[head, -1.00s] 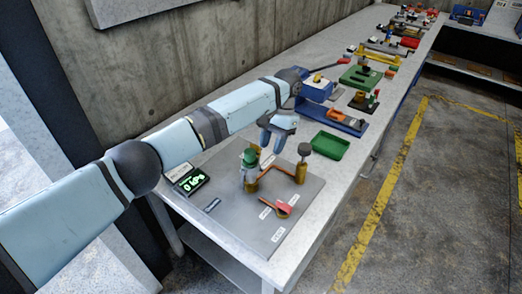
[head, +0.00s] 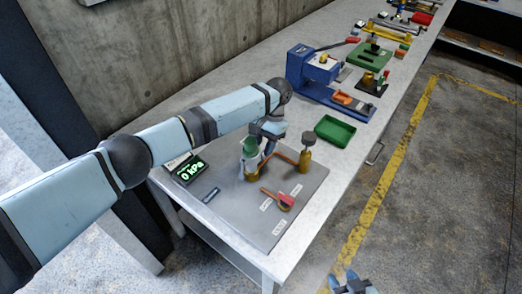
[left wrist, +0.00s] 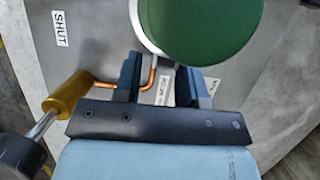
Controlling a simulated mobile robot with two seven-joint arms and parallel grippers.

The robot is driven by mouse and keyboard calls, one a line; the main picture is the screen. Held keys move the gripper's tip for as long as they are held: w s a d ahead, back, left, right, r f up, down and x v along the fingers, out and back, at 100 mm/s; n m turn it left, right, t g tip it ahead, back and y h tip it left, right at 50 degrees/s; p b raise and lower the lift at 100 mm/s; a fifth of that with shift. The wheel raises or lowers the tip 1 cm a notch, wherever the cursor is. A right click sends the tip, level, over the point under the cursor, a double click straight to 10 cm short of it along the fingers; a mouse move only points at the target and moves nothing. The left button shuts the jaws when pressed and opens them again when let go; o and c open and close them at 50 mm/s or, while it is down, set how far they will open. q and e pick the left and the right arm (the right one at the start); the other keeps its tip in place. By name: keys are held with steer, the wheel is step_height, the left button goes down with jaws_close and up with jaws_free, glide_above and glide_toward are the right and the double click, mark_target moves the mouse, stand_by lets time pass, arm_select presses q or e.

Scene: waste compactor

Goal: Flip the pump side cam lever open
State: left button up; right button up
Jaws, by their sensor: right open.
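On the grey plate (head: 235,215) a white fitting with a green cap (head: 250,147) stands upright. A copper pipe (head: 285,158) runs to a brass valve with a dark knob (head: 305,158). A red-handled valve (head: 285,203) lies nearer the front. I cannot pick out the pump side cam lever for sure. My left gripper (head: 267,145) is low behind the green cap; in the left wrist view (left wrist: 160,82) its fingers are apart and empty, with the green cap (left wrist: 203,25) just beyond. My right gripper (head: 350,284) is open at the bottom edge, away from the bench.
A gauge reading 0 kPa (head: 190,169) stands on the left of the plate. A green tray (head: 335,131) and a blue press-like device (head: 318,70) stand farther along the bench. Other stations line the far bench. The floor at right is clear.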

arm_select(q)
steer(key=shift+x, duration=1.25)
